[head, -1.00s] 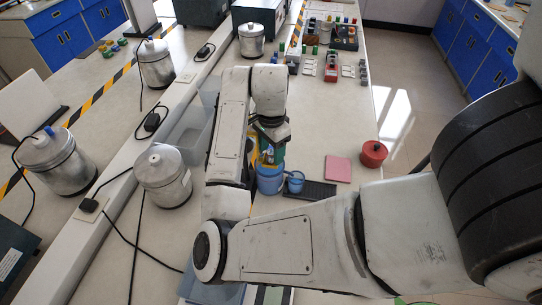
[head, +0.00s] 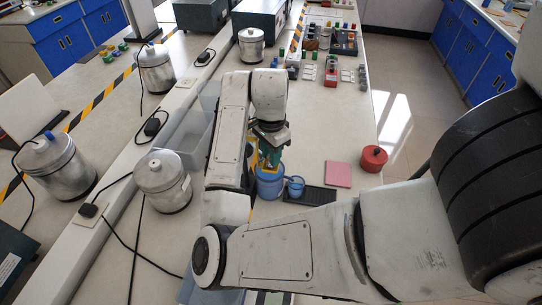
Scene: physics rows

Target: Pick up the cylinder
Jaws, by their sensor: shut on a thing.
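My gripper (head: 270,144) points down over the bench, just above and behind a blue cup (head: 269,184). Its jaws are shut on a small green piece (head: 271,157), which seems to be the cylinder. The arm and the jaws hide much of it, so I cannot make out its full shape. I cannot tell whether its lower end is clear of the cup or behind its rim.
Clear bins (head: 190,140) and a metal canister (head: 163,180) stand left.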

